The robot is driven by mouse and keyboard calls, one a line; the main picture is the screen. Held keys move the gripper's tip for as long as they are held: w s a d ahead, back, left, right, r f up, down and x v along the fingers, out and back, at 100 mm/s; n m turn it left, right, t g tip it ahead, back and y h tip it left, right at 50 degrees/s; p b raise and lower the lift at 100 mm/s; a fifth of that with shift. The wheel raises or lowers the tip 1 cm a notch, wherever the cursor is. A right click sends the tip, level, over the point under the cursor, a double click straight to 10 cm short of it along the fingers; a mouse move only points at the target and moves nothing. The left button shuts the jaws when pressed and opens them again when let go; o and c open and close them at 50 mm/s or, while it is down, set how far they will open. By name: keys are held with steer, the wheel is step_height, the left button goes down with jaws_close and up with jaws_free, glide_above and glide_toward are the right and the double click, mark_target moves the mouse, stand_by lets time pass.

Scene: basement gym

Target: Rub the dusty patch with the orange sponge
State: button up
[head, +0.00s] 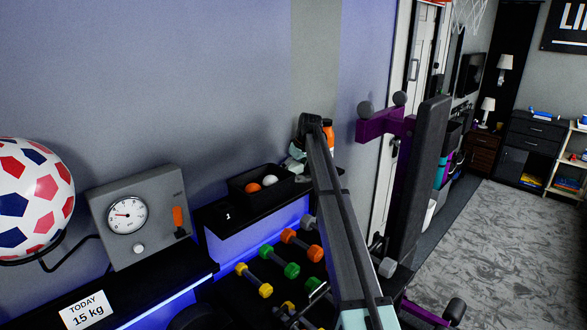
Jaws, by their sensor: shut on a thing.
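My arm reaches up and away through the middle of the head view. The end of it, with my gripper (296,158), is small and partly hidden by its own links, over the far end of a dark shelf by the wall. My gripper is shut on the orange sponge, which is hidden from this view. An orange object with a dark top (328,134) shows just right of my arm's bend; I cannot tell its full shape. I cannot make out the dusty patch; my arm covers part of the shelf there.
A black bin with orange and white balls (268,181) stands on the shelf left of my arm. Coloured dumbbells (279,261) sit below. A grey dial scale (140,215) and a patterned ball (35,198) are at left. A purple-framed bench (417,160) stands close at right.

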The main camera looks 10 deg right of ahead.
mark_target(310, 183)
steer(key=shift+f, duration=0.15)
steer(key=shift+s+d, duration=0.5)
steer(key=shift+s, duration=0.2)
steer(key=shift+s+d, duration=0.5)
steer(key=shift+s, duration=0.2)
steer(key=shift+s+d+f, duration=0.1)
steer(key=shift+s+d, duration=0.55)
steer(key=shift+s, duration=0.3)
steer(key=shift+s+d, duration=0.65)
steer(key=shift+s, duration=0.3)
steer(key=shift+s+d, duration=0.7)
steer(key=shift+s, duration=0.1)
steer(key=shift+w+a, duration=1)
steer(key=shift+w, duration=0.35)
steer(key=shift+w+a, duration=0.95)
steer(key=shift+w, duration=0.35)
steer(key=shift+w+a, duration=1)
steer(key=shift+w, duration=0.55)
